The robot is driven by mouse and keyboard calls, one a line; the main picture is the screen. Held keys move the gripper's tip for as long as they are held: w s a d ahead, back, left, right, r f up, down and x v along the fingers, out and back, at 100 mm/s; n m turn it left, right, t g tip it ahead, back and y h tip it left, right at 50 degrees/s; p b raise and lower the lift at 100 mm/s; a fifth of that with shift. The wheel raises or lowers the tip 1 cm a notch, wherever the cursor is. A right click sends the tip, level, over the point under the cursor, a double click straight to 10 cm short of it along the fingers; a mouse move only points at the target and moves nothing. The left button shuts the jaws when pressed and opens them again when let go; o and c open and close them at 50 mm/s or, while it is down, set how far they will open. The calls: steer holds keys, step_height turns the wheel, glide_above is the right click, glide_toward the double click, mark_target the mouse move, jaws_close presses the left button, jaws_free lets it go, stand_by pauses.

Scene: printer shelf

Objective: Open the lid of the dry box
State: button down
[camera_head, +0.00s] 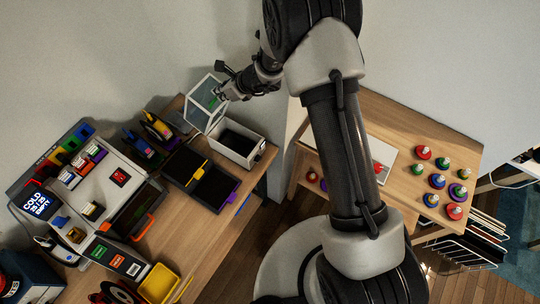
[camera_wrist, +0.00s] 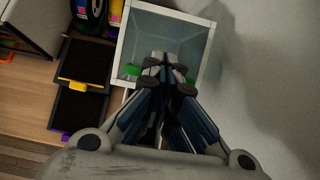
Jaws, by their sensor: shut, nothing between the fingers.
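The dry box (camera_head: 235,155) is a white open-topped box with a dark inside, on the right end of the long wooden table. Its lid (camera_head: 194,104), a clear panel in a white frame, stands tilted up at the box's back edge. In the wrist view the lid (camera_wrist: 208,50) fills the upper middle, with green pieces near its lower edge. My gripper (camera_head: 222,93) is shut and empty at the lid's upper right edge. In the wrist view my gripper (camera_wrist: 165,62) overlaps the lid and hides most of the box. I cannot tell whether the fingertips touch the lid.
Black trays with a yellow handle (camera_head: 203,164) and a purple handle (camera_head: 236,182) lie left of the box. A wall is close behind. A second table (camera_head: 400,133) holds several coloured knobbed pieces.

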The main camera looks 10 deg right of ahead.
steer(key=shift+w+a+r, duration=0.15)
steer(key=shift+w+a, duration=0.3)
steer(key=shift+a, duration=0.15)
steer(key=shift+w+a+r, duration=0.15)
steer(key=shift+w+a, duration=0.25)
steer(key=shift+a, duration=0.15)
